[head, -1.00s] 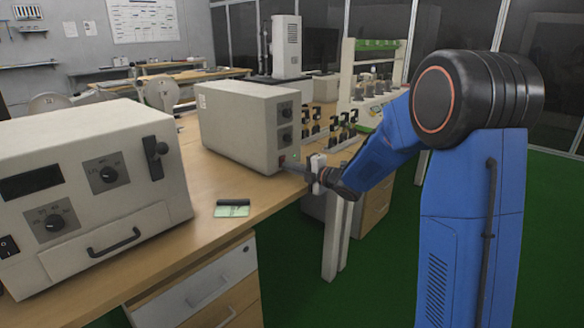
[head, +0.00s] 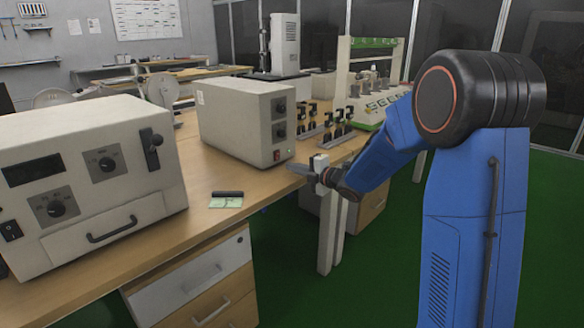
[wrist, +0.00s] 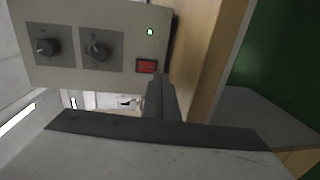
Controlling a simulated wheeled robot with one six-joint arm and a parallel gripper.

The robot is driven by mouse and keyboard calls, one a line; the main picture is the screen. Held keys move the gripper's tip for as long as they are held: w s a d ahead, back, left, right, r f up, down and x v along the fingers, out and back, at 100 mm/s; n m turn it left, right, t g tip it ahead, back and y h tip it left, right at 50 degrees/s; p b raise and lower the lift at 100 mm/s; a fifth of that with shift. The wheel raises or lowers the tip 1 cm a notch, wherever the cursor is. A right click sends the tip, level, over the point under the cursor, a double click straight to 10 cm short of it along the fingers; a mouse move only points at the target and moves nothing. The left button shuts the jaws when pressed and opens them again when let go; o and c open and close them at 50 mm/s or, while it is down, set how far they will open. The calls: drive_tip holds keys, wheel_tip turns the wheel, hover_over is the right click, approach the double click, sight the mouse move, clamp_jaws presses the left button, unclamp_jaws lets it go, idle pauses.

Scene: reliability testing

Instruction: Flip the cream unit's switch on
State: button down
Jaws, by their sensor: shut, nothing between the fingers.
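The cream unit (head: 225,117) is a box standing on the bench, with two black dials on its front panel. Its red rocker switch (head: 277,155) sits low on that panel and shows in the wrist view (wrist: 147,66). A small green lamp (wrist: 150,31) beside the switch is lit. My gripper (head: 290,172) is shut and empty, just in front of the panel and slightly below the switch. In the wrist view the shut fingers (wrist: 160,92) point at the panel close to the switch, with a small gap seeming to separate them.
A larger cream instrument (head: 85,175) with dials, a handle and a black switch stands at the left. A green card with a black bar (head: 227,200) lies on the bench between them. Black clamps (head: 325,125) stand behind my gripper. The bench's front edge is clear.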

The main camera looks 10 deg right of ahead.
drive_tip(key=s+d+r+m+g+h, duration=0.1)
drive_tip(key=s+d+r+m+h, duration=0.1)
drive_tip(key=s+d+m+h, duration=0.7)
drive_tip(key=s+d+r+m+h, duration=0.2)
drive_tip(key=s+d+m, duration=0.5)
drive_tip(key=s, duration=0.7)
drive_tip(key=s+a+f+m+g, duration=0.1)
drive_tip(key=s+f+m+g, duration=0.1)
drive_tip(key=s, duration=0.7)
drive_tip(key=s+a+f+m+g, duration=0.1)
drive_tip(key=s+f+m+g, duration=0.1)
drive_tip(key=s, duration=0.8)
drive_tip(key=s+a+f+m+g+y, duration=0.1)
drive_tip(key=s+m, duration=0.4)
drive_tip(key=s, duration=0.5)
drive_tip(key=shift+a+f+g, duration=0.3)
drive_tip(key=shift+f+g, duration=0.2)
drive_tip(key=shift+g, duration=0.7)
drive_tip(key=shift+s, duration=0.1)
